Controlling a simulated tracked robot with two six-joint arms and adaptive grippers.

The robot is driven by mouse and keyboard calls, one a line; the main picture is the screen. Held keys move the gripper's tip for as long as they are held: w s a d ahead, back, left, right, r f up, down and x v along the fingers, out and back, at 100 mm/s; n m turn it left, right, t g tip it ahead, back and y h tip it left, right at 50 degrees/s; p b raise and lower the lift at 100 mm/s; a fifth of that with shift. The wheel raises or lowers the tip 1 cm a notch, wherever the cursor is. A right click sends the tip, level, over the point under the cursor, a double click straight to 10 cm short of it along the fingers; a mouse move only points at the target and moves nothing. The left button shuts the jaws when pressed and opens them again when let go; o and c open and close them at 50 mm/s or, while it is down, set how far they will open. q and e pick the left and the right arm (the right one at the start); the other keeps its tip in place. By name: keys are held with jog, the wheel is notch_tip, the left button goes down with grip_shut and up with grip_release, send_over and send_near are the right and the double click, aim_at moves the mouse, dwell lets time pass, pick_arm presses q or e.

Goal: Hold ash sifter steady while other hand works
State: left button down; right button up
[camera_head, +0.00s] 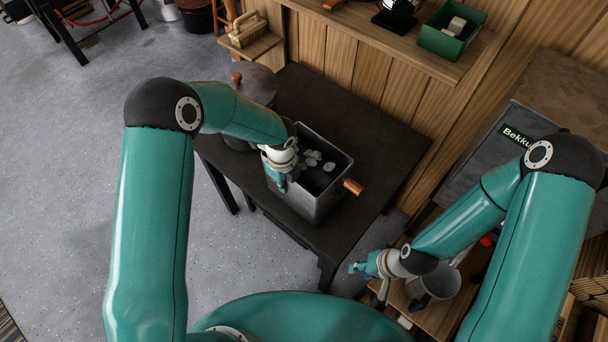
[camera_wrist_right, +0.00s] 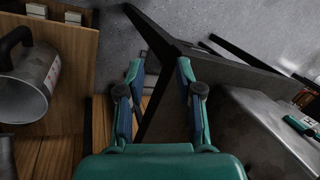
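The ash sifter (camera_head: 318,201) is a grey metal box with an open top and pale lumps inside. It stands on the dark table, and a copper-coloured handle (camera_head: 353,187) sticks out on its right side. My left gripper (camera_head: 278,182) is at the sifter's left rim, pointing down; its fingertips partly hide that side, so I cannot see whether they close on anything. In the right wrist view the sifter's grey side (camera_wrist_right: 255,130) shows at right. My right gripper (camera_head: 366,273) is low, in front of the table and apart from the sifter. In its wrist view the fingers (camera_wrist_right: 165,80) are spread and empty.
A dark lidded pot (camera_head: 254,84) stands on the dark table (camera_head: 372,118) behind my left forearm. A metal mug or pail (camera_head: 437,284) stands on a low wooden surface beside my right gripper. A shelf with a green bin (camera_head: 452,35) runs along the wall. The table is clear right of the sifter.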

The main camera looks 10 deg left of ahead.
jog(key=shift+o, duration=0.4)
jog(key=s+a+r+m+g+y, duration=0.1)
jog(key=s+r+m+g+y, duration=0.45)
jog(key=s+m, duration=0.35)
jog(key=m+t+y, duration=0.5)
jog(key=m+t, duration=0.9)
jog(key=t, duration=0.2)
send_near(360, 192)
jog(key=shift+g, duration=0.25)
jog(key=shift+w+d+f+x, duration=0.1)
jog(key=shift+w+f+x, duration=0.05)
jog(key=shift+x, duration=1.55)
jog(key=shift+w+d+f+x, duration=0.1)
jog(key=shift+f+x, duration=0.1)
jog(key=shift+x, duration=1.5)
jog(key=shift+w+d+f+x, duration=0.1)
jog(key=shift+w+f+x, duration=0.05)
jog(key=shift+x, duration=1.55)
